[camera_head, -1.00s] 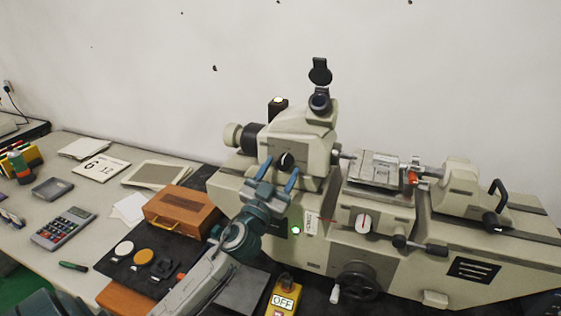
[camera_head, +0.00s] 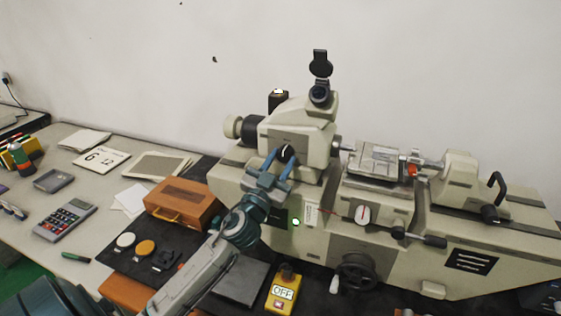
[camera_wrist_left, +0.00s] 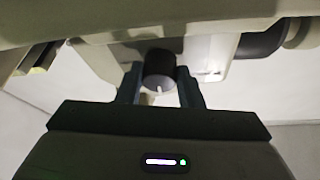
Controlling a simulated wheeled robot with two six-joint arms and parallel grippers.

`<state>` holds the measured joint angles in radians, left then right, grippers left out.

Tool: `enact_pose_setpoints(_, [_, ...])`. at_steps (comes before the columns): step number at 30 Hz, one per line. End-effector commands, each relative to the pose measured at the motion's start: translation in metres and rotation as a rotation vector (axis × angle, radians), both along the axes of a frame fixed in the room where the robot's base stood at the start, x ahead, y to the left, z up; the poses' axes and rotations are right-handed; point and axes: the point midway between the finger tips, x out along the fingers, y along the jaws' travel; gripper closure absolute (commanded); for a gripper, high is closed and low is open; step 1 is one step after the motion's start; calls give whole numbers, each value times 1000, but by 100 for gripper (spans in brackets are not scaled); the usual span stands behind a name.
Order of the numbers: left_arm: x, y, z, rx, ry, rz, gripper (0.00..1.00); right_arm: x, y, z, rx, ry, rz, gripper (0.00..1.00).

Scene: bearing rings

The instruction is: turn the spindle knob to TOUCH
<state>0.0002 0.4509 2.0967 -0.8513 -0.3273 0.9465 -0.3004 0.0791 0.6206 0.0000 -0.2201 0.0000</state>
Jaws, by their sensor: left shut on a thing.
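The spindle knob (camera_head: 287,152) is a small black knob on the front of the cream headstock of the machine. My left gripper (camera_head: 281,158) has its two blue fingers on either side of it, shut on it. In the left wrist view the knob (camera_wrist_left: 160,75) sits between the fingers, its grey face carrying a white mark toward the bottom of the picture. No lettering around the knob is readable, so the setting cannot be told. My right gripper is not in view.
A white-faced dial (camera_head: 363,215), a handwheel (camera_head: 356,276) and a yellow OFF box (camera_head: 283,291) are right of my left arm. A brown wooden case (camera_head: 183,205) stands left of it. A calculator (camera_head: 66,218) lies on the bench. A green lamp (camera_head: 296,222) is lit.

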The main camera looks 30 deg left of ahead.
Motion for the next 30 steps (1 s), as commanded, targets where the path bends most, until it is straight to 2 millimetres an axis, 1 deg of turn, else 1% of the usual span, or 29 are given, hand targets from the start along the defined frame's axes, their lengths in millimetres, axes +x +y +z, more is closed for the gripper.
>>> enact_pose_setpoints(8, [0, 2, 4, 185, 46, -1, 90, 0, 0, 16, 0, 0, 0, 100])
enact_pose_setpoints(16, [-1, 4, 8, 431, 106, -1, 90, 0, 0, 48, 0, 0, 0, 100])
enact_pose_setpoints(21, [-1, 5, 8, 556, 135, -2, 90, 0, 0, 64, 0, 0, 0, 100])
enact_pose_setpoints(27, [-2, 6, 8, 687, 167, -3, 90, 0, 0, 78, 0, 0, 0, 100])
enact_pose_setpoints(30, [-2, 6, 7, 754, 183, -3, 90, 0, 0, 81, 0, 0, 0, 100])
